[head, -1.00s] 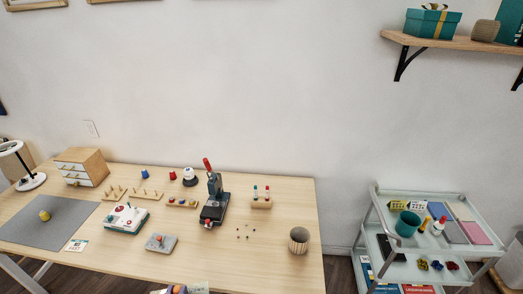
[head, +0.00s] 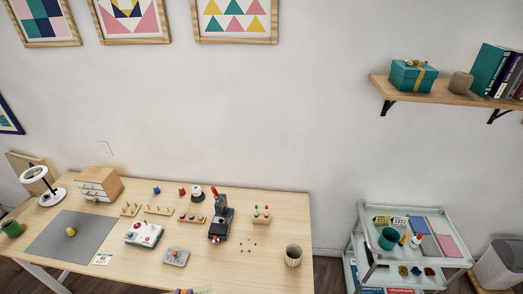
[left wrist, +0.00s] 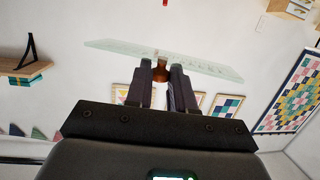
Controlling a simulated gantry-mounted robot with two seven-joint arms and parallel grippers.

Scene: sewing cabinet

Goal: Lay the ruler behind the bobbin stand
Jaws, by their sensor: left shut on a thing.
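In the left wrist view my left gripper (left wrist: 163,75) is shut on the brown knob of a long, clear, greenish ruler (left wrist: 205,64). The ruler extends to both sides of the fingers. A low wooden stand with small coloured pieces (head: 192,217) stands mid-table and looks like the bobbin stand, though I cannot be sure. Bare table lies behind it, with a blue and a red piece farther back. My right gripper is not visible.
Two peg boards (head: 158,210) stand left of that stand, and a dark press (head: 220,220) stands right. A white-domed item (head: 197,192) is behind it.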

